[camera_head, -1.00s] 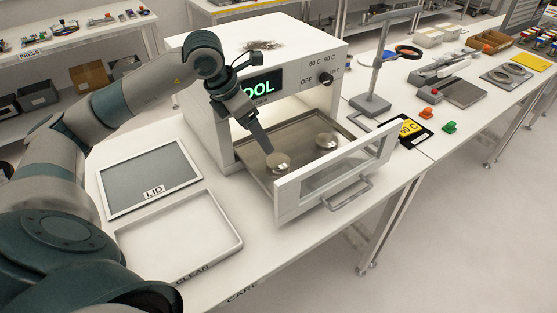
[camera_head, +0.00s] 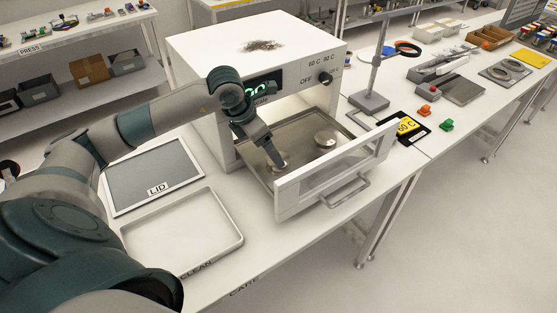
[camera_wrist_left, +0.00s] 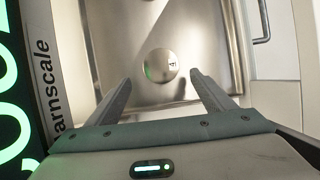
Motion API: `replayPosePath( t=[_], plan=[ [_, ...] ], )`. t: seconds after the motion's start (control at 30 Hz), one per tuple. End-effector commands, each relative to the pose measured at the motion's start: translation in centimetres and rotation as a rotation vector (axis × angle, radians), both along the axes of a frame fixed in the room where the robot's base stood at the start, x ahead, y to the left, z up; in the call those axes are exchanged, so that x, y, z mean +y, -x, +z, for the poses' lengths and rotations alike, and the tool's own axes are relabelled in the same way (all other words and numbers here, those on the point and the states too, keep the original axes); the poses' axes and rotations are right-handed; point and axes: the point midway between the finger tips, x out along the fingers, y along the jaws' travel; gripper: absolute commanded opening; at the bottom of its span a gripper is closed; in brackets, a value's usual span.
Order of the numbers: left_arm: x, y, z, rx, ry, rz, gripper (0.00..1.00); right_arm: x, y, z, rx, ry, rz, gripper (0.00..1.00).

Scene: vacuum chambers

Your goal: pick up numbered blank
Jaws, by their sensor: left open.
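Two round metallic blanks lie on the metal tray (camera_head: 296,156) inside the open white oven. The near blank (camera_head: 280,166) is partly hidden by my left gripper (camera_head: 278,163); the other blank (camera_head: 326,139) sits farther right on the tray. In the left wrist view, one blank (camera_wrist_left: 161,64) shows a small dark mark, too small to read. It lies just beyond and between the tips of my left gripper (camera_wrist_left: 160,80). The fingers are apart with nothing between them. Whether they touch the blank or tray cannot be told. My right gripper is not in view.
The oven (camera_head: 215,60) has its glazed door (camera_head: 335,170) standing out in front, to the right of my gripper. A framed lid (camera_head: 155,175) and a white tray marked CLEAN (camera_head: 238,240) lie left of it. A stand (camera_head: 370,100) is to the right.

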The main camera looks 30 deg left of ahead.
Motion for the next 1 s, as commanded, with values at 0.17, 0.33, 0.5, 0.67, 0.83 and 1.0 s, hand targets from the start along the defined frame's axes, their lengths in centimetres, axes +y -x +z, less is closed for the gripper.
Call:
replayPosePath(
  t=[0.17,0.33,0.5,0.67,0.83,1.0],
  plan=[
    [-0.6,-0.7,-0.9,0.004,0.003,-0.001,0.76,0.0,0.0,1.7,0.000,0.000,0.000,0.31],
    [-1.1,-1.6,-2.7,0.003,0.002,0.001,0.76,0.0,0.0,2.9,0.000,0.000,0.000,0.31],
    [-1.3,-2.0,-4.0,0.001,0.000,0.000,0.76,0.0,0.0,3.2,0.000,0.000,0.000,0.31],
    [-1.3,-2.1,-4.2,0.001,0.000,0.000,0.76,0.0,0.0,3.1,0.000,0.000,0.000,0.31],
    [-1.3,-2.1,-4.2,0.000,0.000,0.000,0.76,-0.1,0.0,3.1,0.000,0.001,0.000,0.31],
    [-1.3,-2.1,-4.2,0.000,0.000,0.000,0.71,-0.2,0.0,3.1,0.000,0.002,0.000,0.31]
  ],
)
